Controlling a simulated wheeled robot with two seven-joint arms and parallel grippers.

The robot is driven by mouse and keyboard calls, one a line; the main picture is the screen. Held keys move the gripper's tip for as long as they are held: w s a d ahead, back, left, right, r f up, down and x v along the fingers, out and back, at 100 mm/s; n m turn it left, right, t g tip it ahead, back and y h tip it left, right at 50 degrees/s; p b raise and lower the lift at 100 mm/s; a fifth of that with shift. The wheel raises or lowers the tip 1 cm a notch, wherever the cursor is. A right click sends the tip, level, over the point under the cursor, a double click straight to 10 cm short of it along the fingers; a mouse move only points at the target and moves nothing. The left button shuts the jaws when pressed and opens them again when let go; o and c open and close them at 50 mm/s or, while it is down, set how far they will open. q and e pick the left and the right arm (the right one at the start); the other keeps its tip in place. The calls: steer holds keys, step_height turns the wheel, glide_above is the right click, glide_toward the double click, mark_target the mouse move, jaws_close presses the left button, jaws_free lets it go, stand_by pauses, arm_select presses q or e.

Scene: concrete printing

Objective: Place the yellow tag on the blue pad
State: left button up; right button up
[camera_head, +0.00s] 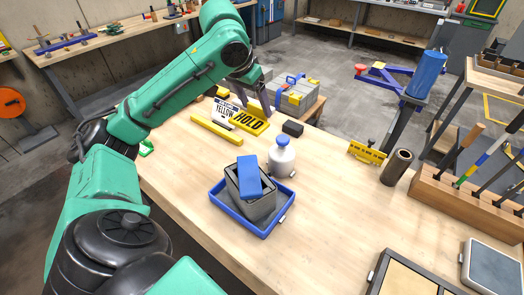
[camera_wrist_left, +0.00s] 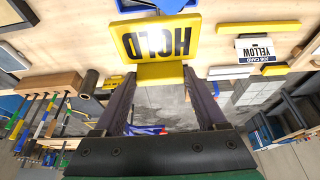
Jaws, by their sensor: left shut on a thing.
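The yellow tag (camera_head: 249,122), marked HOLD, is at the far part of the wooden table in the head view. My left gripper (camera_head: 255,104) is shut on it. In the left wrist view, the tag (camera_wrist_left: 155,42) sits at my left gripper (camera_wrist_left: 160,74), with its narrow yellow tab between the fingertips. I cannot tell whether the tag touches the table. A slate-blue pad (camera_head: 492,267) in a light frame lies at the lower right of the head view, well apart from the tag. My right gripper is not in view.
A YELLOW job card (camera_head: 225,113) and a yellow bar (camera_head: 216,130) lie beside the tag. A white bottle (camera_head: 282,159) and a blue tray (camera_head: 262,226) holding a grey container stand mid-table. A dark cylinder (camera_head: 396,168) and a wooden tool rack (camera_head: 455,203) are at right.

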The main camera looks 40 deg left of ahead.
arm_select(q)
steer(key=f+b, duration=0.1)
steer(key=f, duration=0.3)
steer(key=s+f+b, duration=0.1)
steer(key=f, duration=0.3)
steer(key=s+f+b, duration=0.1)
steer(key=f, duration=0.4)
steer(key=shift+s+f+b, duration=0.1)
steer(key=shift+s+b, duration=0.15)
steer(key=shift+b, duration=0.05)
steer(key=x, duration=0.2)
steer(key=shift+f, duration=0.3)
steer(key=shift+s+f, duration=0.25)
steer(key=shift+f, duration=0.85)
steer(key=o, duration=1.3)
steer(key=shift+w, duration=0.1)
steer(key=shift+o, duration=0.2)
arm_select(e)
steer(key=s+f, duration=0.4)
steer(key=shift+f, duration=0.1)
